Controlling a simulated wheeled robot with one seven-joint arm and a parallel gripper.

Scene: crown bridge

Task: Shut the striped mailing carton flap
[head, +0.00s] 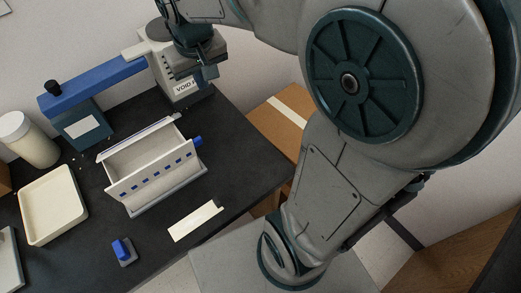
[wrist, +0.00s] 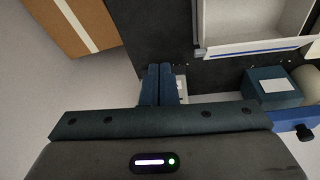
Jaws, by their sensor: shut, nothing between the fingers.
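The pale open-topped carton (head: 150,160) with a row of blue dashes along its near panel stands on the black table. Its top is open and its inside is visible. A narrow flap-like strip (head: 140,138) runs along its far edge. In the wrist view the carton (wrist: 250,18) is at the top right, with a blue line along its edge. My gripper (head: 208,72) is beyond the carton and to its right, in front of the grey machine. In the wrist view my gripper's fingers (wrist: 159,68) are together and empty, apart from the carton.
A grey machine with a "VOID" label (head: 185,87) and a blue-armed device (head: 85,125) stand at the back. A cream tray (head: 52,205), a white jar (head: 28,140) and a blue-topped block (head: 123,252) are on the table. A brown box with a white strip (head: 280,122) is beside the table.

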